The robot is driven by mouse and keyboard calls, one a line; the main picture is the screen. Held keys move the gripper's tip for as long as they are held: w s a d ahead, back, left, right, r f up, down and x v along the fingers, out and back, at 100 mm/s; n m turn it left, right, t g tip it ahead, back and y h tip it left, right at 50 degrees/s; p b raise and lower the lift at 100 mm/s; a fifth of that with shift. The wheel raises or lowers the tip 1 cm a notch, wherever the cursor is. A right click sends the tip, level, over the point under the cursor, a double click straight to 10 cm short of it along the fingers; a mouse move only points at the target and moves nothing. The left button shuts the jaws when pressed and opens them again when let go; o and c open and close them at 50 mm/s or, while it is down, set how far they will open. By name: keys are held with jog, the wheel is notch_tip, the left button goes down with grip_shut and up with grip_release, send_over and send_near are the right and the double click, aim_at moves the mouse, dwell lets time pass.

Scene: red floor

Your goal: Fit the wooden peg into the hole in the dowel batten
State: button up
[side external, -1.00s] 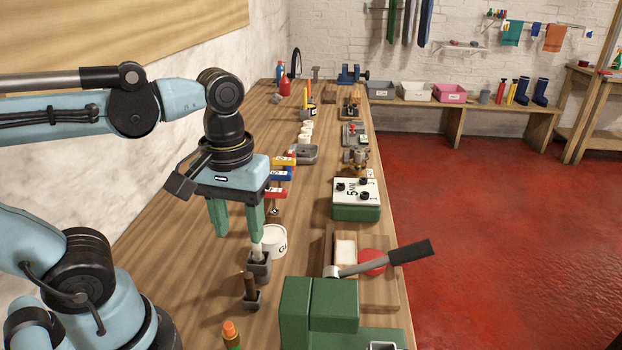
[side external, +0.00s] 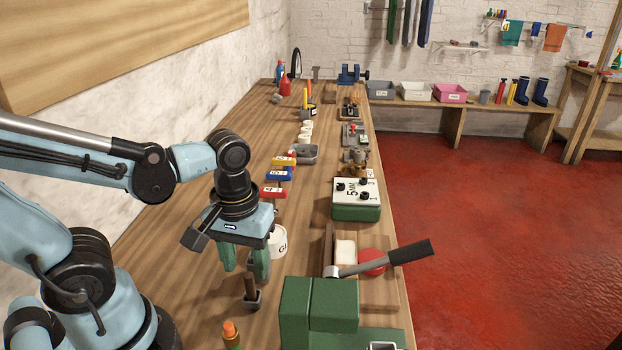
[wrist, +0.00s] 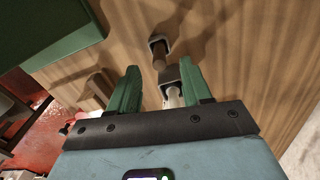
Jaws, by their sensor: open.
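A brown wooden peg (side external: 250,284) stands upright in a small grey holder (side external: 254,302). The peg (wrist: 159,60) and its holder also show in the wrist view, ahead of the fingertips. My gripper (side external: 246,268) is open, with its green fingers pointing down close to this peg. In the wrist view, a second grey holder (wrist: 171,73) with a pale upright cylinder (wrist: 173,98) shows between the fingers (wrist: 158,75); my gripper hides it in the side view. I cannot tell whether the fingers touch either piece. I cannot make out the dowel batten or its hole for certain.
A white tub (side external: 279,243) stands just behind my gripper. A green machine (side external: 320,312) and a grey lever with a black handle (side external: 385,260) are at the right. An orange-tipped item (side external: 231,334) is in front. Bench space between the tub and the white-topped box (side external: 356,198) is clear.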

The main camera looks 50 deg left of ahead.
aim_at(249, 275)
jog(key=shift+w+f, duration=0.1)
jog(key=shift+f, duration=2.1)
jog(key=shift+c, duration=0.5)
grip_shut()
